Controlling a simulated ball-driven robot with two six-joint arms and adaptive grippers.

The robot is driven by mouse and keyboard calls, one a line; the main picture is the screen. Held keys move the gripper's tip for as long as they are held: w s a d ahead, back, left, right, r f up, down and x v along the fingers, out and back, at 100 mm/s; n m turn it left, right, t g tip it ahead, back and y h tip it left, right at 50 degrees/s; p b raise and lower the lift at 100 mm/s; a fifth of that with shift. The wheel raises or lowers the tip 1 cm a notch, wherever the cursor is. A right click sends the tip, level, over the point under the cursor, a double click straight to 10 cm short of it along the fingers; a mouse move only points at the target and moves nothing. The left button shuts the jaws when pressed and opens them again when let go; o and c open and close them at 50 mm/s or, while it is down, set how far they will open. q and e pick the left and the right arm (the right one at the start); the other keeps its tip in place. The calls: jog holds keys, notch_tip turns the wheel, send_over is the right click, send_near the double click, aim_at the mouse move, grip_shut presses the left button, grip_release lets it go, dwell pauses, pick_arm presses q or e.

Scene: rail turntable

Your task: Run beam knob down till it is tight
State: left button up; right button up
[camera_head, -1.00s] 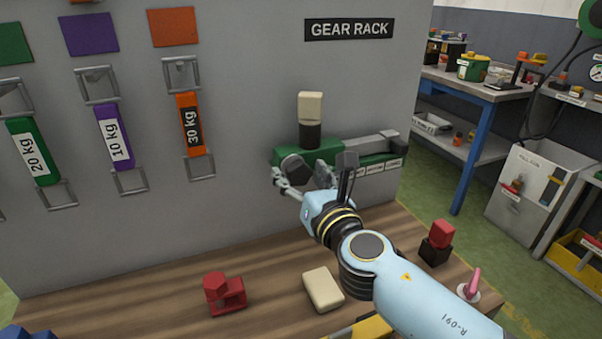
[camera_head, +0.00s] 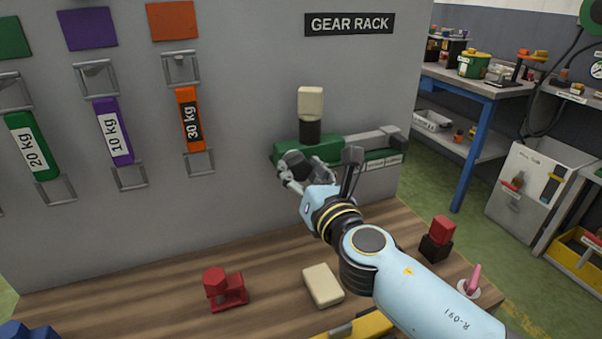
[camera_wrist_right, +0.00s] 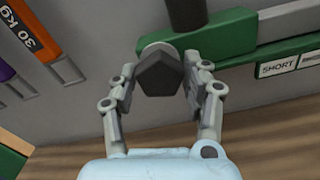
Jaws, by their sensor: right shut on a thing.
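The beam knob (camera_wrist_right: 160,75) is dark and many-sided, with a pale round disc behind it. It is on the front of the green block (camera_head: 331,148) mounted on the grey gear rack panel. My right gripper (camera_head: 303,168) is shut on the knob, with one finger on each side of it in the right wrist view (camera_wrist_right: 158,82). In the head view the gripper and wrist partly hide the knob. I cannot tell whether the knob is seated against the block. My left gripper is not in view.
A black post with a cream top (camera_head: 310,106) rises just above the green block. A grey bar (camera_head: 368,140) runs to the right. Hanging weights (camera_head: 189,118) are to the left. A red clamp-like part (camera_head: 222,288) and a cream block (camera_head: 322,285) lie on the wooden bench.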

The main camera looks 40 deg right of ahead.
jog(key=m+b, duration=0.2)
jog(key=m, duration=0.4)
jog(key=shift+f, duration=0.1)
jog(key=m+b, duration=0.2)
jog(key=m, duration=0.3)
jog(key=shift+m+b, duration=0.3)
jog(key=shift+b, duration=0.1)
jog(key=m+b, duration=0.2)
jog(key=m, duration=0.3)
jog(key=shift+f+b, duration=0.1)
jog(key=shift+b, duration=0.2)
jog(key=m+b, duration=0.2)
jog(key=m, duration=0.3)
jog(key=shift+m+b, duration=0.3)
jog(key=shift+m, duration=0.2)
jog(key=o, duration=1.1)
jog(key=shift+s, duration=0.1)
